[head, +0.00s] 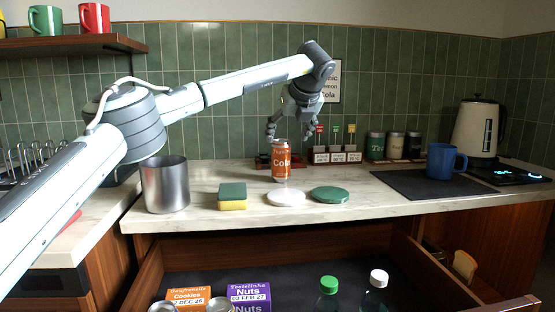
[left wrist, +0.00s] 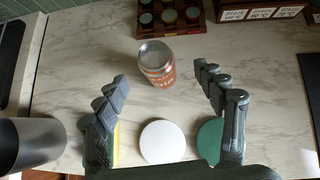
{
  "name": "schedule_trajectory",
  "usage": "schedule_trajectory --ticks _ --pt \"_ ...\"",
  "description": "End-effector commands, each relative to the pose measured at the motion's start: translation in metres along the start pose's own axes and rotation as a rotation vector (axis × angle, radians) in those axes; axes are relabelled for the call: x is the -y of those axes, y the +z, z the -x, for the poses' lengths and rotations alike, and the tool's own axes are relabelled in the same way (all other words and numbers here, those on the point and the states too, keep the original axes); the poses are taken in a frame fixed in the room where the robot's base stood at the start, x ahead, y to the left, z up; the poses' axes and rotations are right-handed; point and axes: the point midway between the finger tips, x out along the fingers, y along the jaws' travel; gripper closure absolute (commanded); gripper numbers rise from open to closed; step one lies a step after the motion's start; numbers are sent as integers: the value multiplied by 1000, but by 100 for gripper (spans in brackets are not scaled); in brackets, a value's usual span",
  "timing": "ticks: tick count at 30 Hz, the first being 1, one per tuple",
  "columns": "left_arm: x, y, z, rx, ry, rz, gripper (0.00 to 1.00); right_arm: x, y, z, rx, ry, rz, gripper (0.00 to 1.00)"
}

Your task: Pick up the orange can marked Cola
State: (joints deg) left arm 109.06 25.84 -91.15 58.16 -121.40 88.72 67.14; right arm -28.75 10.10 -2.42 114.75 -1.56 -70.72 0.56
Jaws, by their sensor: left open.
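The orange can marked Cola (head: 282,162) stands upright on the marble counter, towards the back. In the left wrist view the can (left wrist: 157,66) shows its silver top and lies ahead of the fingertips, between their lines. My left gripper (head: 287,130) is above the can in the head view, pointing down, with its fingers spread. In the left wrist view the left gripper (left wrist: 164,78) is open with nothing between its fingers. Whether a fingertip touches the can I cannot tell. My right gripper is in neither view.
A blue mug (head: 445,162) and a kettle (head: 480,130) are right. Below, an open drawer holds boxes and bottles.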

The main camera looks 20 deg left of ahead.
Motion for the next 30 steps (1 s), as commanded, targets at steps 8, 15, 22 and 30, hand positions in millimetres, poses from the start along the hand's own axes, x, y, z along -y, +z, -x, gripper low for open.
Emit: schedule_trajectory --ticks 8,15,22,30 --pt "-2 0 -29 -1 3 -1 30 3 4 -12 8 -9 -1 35" --pt "-5 -3 -64 -2 3 -1 30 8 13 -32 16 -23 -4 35" --pt "-5 -3 -77 0 1 -1 30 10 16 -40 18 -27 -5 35" --pt "-5 -3 -76 0 1 -1 46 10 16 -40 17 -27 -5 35"
